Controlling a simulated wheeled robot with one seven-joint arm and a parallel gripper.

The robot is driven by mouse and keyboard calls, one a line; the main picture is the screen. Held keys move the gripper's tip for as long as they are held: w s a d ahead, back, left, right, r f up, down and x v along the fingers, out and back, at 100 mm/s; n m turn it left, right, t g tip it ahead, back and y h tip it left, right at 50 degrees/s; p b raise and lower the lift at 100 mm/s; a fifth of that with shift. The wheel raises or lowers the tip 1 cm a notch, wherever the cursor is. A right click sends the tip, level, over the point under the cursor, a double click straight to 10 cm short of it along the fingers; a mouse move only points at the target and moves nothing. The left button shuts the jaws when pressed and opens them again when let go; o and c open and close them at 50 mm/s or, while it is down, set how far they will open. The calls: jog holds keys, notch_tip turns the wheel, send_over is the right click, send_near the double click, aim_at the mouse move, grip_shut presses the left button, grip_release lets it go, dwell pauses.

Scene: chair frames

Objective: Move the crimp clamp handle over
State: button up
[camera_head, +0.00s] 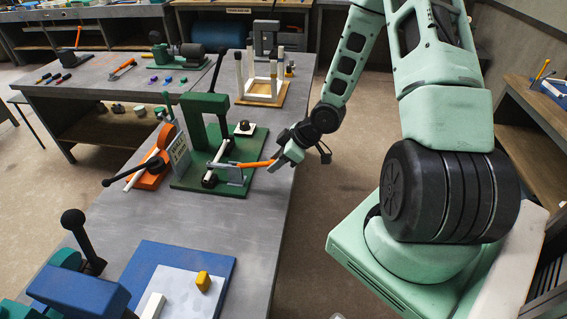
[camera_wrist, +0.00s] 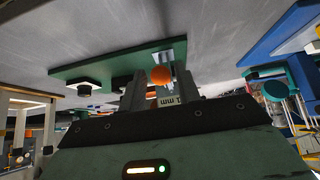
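The crimp clamp has a green base (camera_head: 183,179) and a tall green frame (camera_head: 221,118) on the grey bench. Its orange handle (camera_head: 257,164) sticks out to the right from a grey metal bracket (camera_head: 235,174), past the base's edge. My gripper (camera_head: 281,157) is at the handle's outer end, with my arm coming from the right. In the wrist view the handle's round orange end (camera_wrist: 160,75) shows between the two fingers of my gripper (camera_wrist: 161,88), which stand apart with some gap beside it. Whether a finger touches the handle cannot be seen.
An orange tool with a black lever (camera_head: 150,170) stands left of the clamp. A blue fixture (camera_head: 222,270) is at the near end of the bench. A white frame on a wooden board (camera_head: 262,98) stands behind. Floor right of the bench is clear.

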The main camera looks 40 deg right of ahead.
jog(key=c, duration=0.5)
jog(key=shift+o, duration=0.3)
jog(key=shift+p, duration=0.3)
jog(key=shift+r, duration=0.15)
jog(key=r+p, duration=0.1)
jog(key=w+r+p, duration=0.1)
jog(key=shift+a+r+p, duration=0.3)
jog(key=shift+p, duration=0.05)
jog(key=shift+a+r, duration=0.1)
jog(key=shift+r, duration=0.05)
jog(key=shift+w+a+r+p, duration=0.3)
jog(key=shift+w+r+p, duration=0.15)
jog(key=shift+r+p, duration=0.2)
jog(key=shift+w+a+r+p, duration=0.3)
jog(key=shift+w+r+p, duration=0.1)
jog(key=shift+r+p, duration=0.25)
jog(key=shift+w, duration=0.1)
jog(key=shift+a, duration=0.1)
